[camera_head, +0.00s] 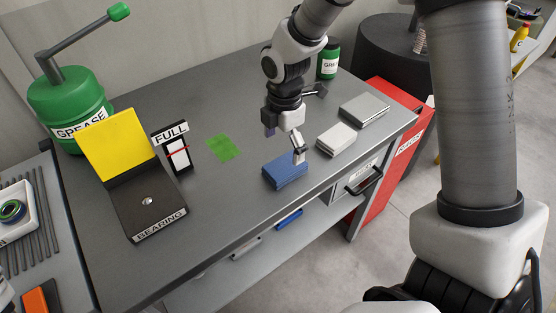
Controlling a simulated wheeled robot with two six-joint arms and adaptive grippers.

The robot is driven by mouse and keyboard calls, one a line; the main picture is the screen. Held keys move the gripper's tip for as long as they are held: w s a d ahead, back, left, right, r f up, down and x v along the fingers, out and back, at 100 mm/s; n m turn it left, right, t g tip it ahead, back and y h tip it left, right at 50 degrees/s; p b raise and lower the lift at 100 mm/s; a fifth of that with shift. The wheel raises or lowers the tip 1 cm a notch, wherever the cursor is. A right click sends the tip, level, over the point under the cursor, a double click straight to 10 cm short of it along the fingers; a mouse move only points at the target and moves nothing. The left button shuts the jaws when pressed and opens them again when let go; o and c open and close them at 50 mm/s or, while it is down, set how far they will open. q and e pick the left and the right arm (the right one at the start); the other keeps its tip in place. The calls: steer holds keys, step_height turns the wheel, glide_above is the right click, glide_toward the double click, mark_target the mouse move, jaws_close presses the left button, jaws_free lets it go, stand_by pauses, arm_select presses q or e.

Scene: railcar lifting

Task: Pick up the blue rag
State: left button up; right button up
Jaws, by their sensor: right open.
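The blue rag (285,176) is a folded, flat stack lying on the grey workbench near its front edge. My right gripper (284,143) is open and points down above and just behind the rag. One finger is near the rag's upper right edge, and the other is farther left and back. Whether a finger touches the rag I cannot tell. My left gripper does not show clearly; only a small pale piece is at the lower left edge.
A whitish folded rag (336,139) and a grey one (364,109) lie to the right. A green patch (223,148) lies on the bench (222,208) at left. A bearing stand (146,199), FULL gauge (176,150) and grease pump (68,102) stand left. A green jar (328,60) stands behind.

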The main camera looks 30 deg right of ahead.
mark_target(286, 165)
steer(key=shift+s+f, duration=0.3)
steer(key=shift+f, duration=0.25)
steer(key=shift+s+f, duration=0.3)
steer(key=shift+f, duration=0.25)
steer(key=f, duration=0.3)
steer(key=shift+w+d+f, duration=0.15)
steer(key=shift+w+f, duration=0.1)
steer(key=shift+w, duration=0.15)
steer(key=shift+w+f, duration=0.15)
steer(key=shift+f, duration=0.15)
steer(key=shift+s+r, duration=0.2)
steer(key=shift+s, duration=0.05)
steer(key=c, duration=0.5)
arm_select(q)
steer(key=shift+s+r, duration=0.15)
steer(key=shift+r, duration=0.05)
arm_select(e)
steer(key=c, duration=0.7)
arm_select(q)
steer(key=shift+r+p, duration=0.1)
steer(key=shift+p, duration=0.2)
arm_select(e)
steer(key=shift+r, duration=0.1)
